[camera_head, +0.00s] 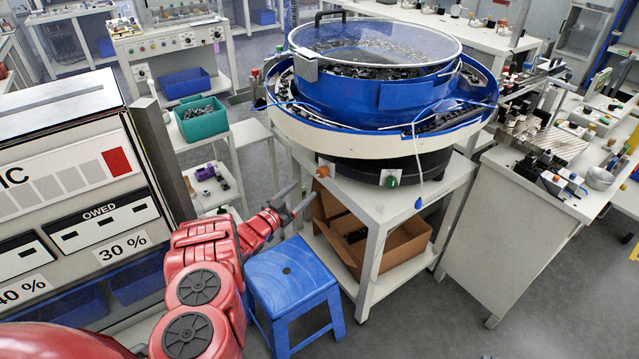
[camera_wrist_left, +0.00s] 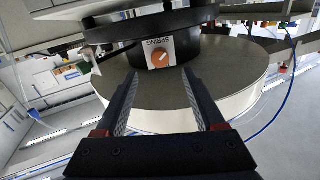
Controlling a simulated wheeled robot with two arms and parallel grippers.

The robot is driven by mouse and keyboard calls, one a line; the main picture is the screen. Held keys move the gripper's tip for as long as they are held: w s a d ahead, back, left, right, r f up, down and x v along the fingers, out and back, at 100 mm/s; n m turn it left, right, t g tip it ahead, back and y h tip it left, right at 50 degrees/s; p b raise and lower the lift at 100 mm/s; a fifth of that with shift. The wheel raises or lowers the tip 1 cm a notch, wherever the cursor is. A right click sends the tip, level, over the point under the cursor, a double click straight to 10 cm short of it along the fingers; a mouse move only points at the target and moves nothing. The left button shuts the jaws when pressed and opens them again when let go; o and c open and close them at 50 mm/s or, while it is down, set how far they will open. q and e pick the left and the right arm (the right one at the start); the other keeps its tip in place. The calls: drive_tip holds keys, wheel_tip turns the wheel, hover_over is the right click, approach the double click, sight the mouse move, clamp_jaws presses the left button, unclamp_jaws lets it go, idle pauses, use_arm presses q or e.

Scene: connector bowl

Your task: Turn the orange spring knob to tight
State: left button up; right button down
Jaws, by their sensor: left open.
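The orange spring knob (camera_head: 322,171) is on the front of the black base under the blue bowl feeder (camera_head: 375,95). In the left wrist view the orange knob (camera_wrist_left: 160,56) sits on a white plate lettered SPRING, with a pale pointer mark set at a slant. My left gripper (camera_head: 302,197) is below and left of the knob in the head view. In the left wrist view my left gripper (camera_wrist_left: 159,78) is open and empty. Its fingers point toward the knob, which shows between and beyond their tips, apart from them. My right gripper is not in view.
A green knob (camera_head: 390,181) is right of the orange one. The feeder stands on a grey table (camera_head: 425,195) with a cardboard box (camera_head: 395,248) on its lower shelf. A blue stool (camera_head: 290,278) stands below my left gripper.

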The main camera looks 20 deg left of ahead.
sight(320, 175)
use_arm(q)
drive_tip(key=x, duration=0.4)
drive_tip(key=shift+w+d, duration=0.15)
drive_tip(key=shift+d, duration=0.05)
drive_tip(key=b+x, duration=0.3)
drive_tip(key=shift+w+f, duration=0.35)
drive_tip(key=shift+w+d+b, duration=0.1)
drive_tip(key=shift+w+b, duration=0.25)
drive_tip(key=shift+b, duration=0.1)
drive_tip(key=shift+w+d+r+b, duration=0.15)
drive_tip(key=shift+w+r+b, duration=0.25)
drive_tip(key=shift+w, duration=0.15)
clamp_jaws()
